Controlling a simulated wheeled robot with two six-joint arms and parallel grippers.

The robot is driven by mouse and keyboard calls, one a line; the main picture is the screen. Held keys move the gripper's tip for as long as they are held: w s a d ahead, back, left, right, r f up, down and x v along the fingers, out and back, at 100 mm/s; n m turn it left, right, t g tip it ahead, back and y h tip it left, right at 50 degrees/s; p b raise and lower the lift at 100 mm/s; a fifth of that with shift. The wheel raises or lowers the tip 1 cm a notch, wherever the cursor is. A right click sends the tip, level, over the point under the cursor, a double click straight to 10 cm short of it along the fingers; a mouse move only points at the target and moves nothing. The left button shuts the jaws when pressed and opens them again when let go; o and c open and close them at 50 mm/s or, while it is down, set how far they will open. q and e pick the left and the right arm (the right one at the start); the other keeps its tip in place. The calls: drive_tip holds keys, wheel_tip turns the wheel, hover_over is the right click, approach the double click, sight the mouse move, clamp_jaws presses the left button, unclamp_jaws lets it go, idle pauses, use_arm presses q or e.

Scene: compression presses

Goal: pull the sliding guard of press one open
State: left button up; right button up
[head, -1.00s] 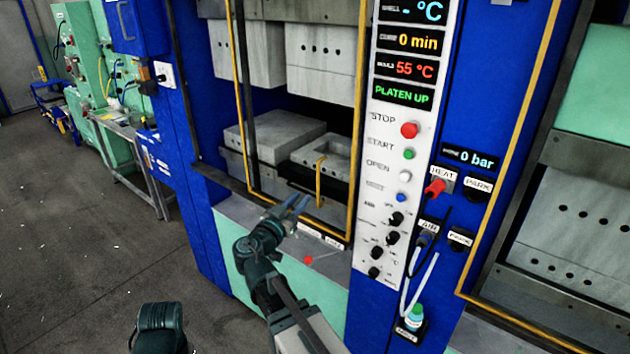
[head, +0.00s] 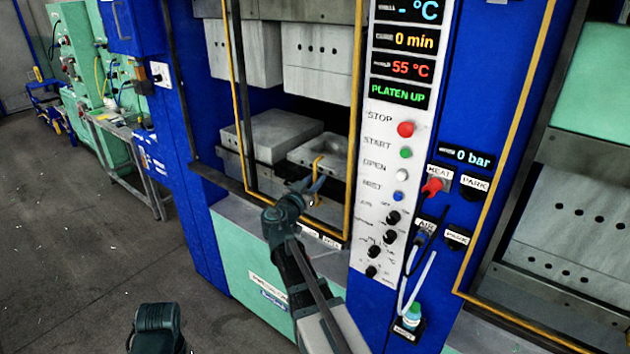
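The sliding guard of press one is a clear panel in a yellow frame (head: 355,130), standing across the press opening. Its yellow upright handle (head: 318,168) is low on the panel, in front of the lower mould blocks. My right gripper (head: 311,187) is at the handle's lower part, with its two bluish fingertips apart. The fingers overlap the handle in the picture; I cannot tell whether they touch it or lie around it.
The white control panel (head: 385,210) with displays and buttons is right of the guard. A second press (head: 570,220) stands at far right. Open floor (head: 80,260) lies at left.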

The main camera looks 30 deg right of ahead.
clamp_jaws()
idle(1.3)
